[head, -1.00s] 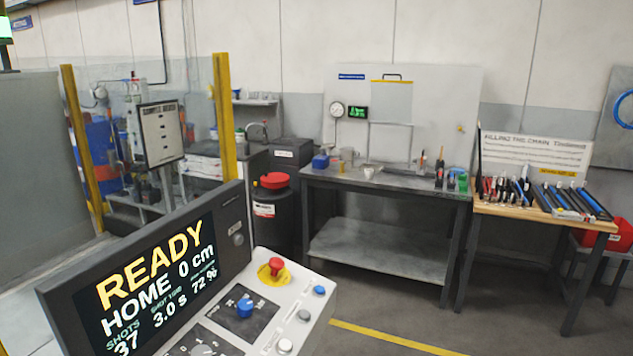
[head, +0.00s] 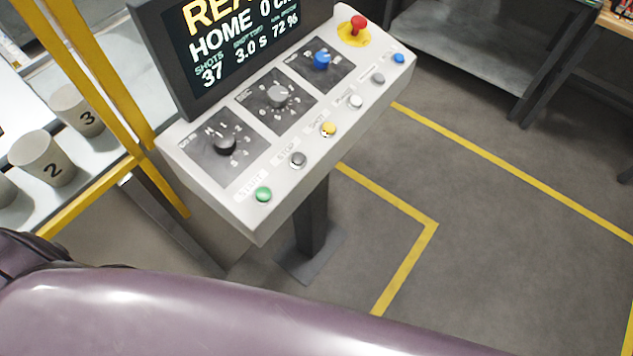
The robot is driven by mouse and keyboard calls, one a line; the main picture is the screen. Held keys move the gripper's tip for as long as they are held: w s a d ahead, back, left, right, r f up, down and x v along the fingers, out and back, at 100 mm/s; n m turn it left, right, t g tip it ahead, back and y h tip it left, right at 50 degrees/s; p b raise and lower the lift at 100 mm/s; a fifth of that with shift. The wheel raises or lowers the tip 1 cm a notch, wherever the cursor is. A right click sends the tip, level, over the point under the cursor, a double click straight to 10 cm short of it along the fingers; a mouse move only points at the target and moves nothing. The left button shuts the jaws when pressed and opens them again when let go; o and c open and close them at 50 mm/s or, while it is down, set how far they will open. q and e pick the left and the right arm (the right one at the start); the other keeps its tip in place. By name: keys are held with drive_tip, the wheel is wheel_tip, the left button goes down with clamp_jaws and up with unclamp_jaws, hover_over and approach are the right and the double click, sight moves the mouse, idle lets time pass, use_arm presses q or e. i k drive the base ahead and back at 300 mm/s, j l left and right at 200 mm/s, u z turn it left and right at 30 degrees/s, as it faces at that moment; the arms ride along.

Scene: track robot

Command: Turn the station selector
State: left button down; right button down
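The control console shows in the head view with its sloped pale panel (head: 232,182) and three rotary knobs in a row. The labels are too small to tell which knob is the station selector. The screen (head: 180,70) reads HOME, 0 cm, shots 37, 3.0 s and 72 %. Neither gripper is in view, and nothing touches the knobs.
A row of push buttons, including a green button (head: 264,194) and a yellow button (head: 328,129), lines the panel's front edge. A red mushroom button (head: 358,24) is at the far right. Numbered cups (head: 42,158) stand behind yellow posts (head: 100,75). Yellow-lined floor (head: 510,200) is clear at right.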

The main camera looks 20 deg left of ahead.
sight(224, 141)
drive_tip(key=u, duration=1.1)
